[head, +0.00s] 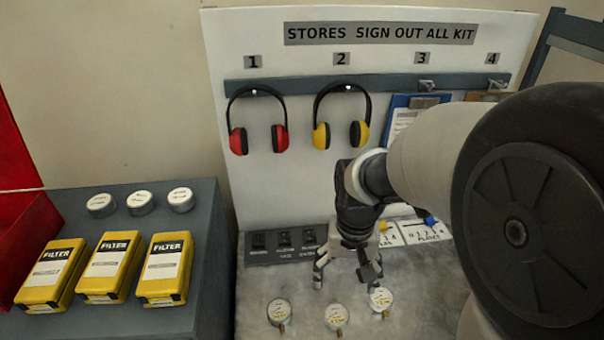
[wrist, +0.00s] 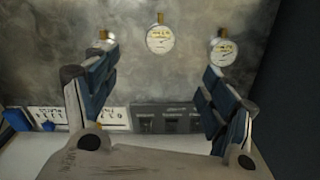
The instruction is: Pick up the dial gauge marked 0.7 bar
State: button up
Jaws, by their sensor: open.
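Three round dial gauges with pale faces and brass stems lie on the grey mottled bench. In the head view they are the left gauge (head: 279,310), the middle gauge (head: 336,316) and the right gauge (head: 380,299). Their markings are too small to read, so I cannot tell which is 0.7 bar. My gripper (head: 346,276) is open and empty above the bench, just behind the gauges. In the wrist view the middle gauge (wrist: 160,40) shows beyond the gap between the fingers (wrist: 160,76). A left-hand gauge (wrist: 104,38) is partly hidden by a finger; another gauge (wrist: 222,52) is beyond the right finger.
A dark labelled block (head: 284,245) and white number cards (head: 424,231) stand behind the gripper, below the stores board (head: 300,180) with hanging ear defenders (head: 258,138). Yellow filter boxes (head: 110,266) and round tins (head: 140,202) stand on the dark cabinet at left.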

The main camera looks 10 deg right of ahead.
jog(key=f, duration=0.1)
jog(key=b, duration=0.4)
send_over(337, 314)
jog(key=f, duration=1.1)
jog(key=shift+s+f, duration=0.1)
jog(key=shift+s, duration=0.25)
jog(key=shift+w+f+b, duration=0.15)
jog(key=shift+f+b, duration=0.55)
jog(key=shift+f, duration=0.9)
jog(key=shift+w+f+b, duration=0.15)
jog(key=shift+f+b, duration=0.55)
jog(key=shift+f, duration=0.85)
jog(key=shift+r, duration=0.1)
jog(key=shift+c, duration=0.6)
jog(key=c, duration=1.2)
